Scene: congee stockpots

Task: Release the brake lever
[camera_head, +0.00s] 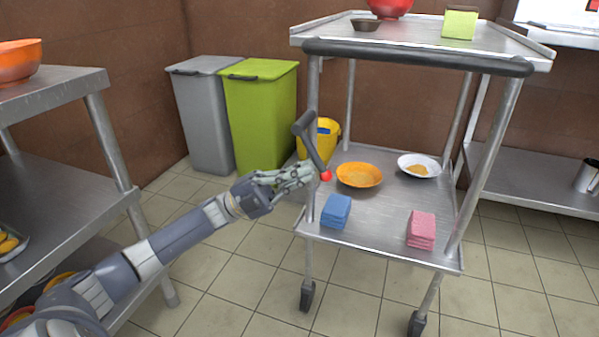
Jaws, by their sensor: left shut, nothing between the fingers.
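The brake lever (311,143) is a dark grey bent handle at the left side of a metal cart (380,232). It slants up and to the left, beside the cart's near left post. A small red ball (326,175) shows at its lower end. My left gripper (311,173) reaches in from the left. It is shut and empty, with its fingertips just left of the red ball and below the lever's grip. I cannot tell whether the fingertips touch the lever. My right gripper is not in view.
The cart's lower shelf holds an orange bowl (359,175), a white bowl (419,165), blue cloths (336,211) and pink cloths (421,230). Green (260,115) and grey (205,120) bins and a yellow bucket (328,128) stand behind. A metal shelf unit (60,190) is at left.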

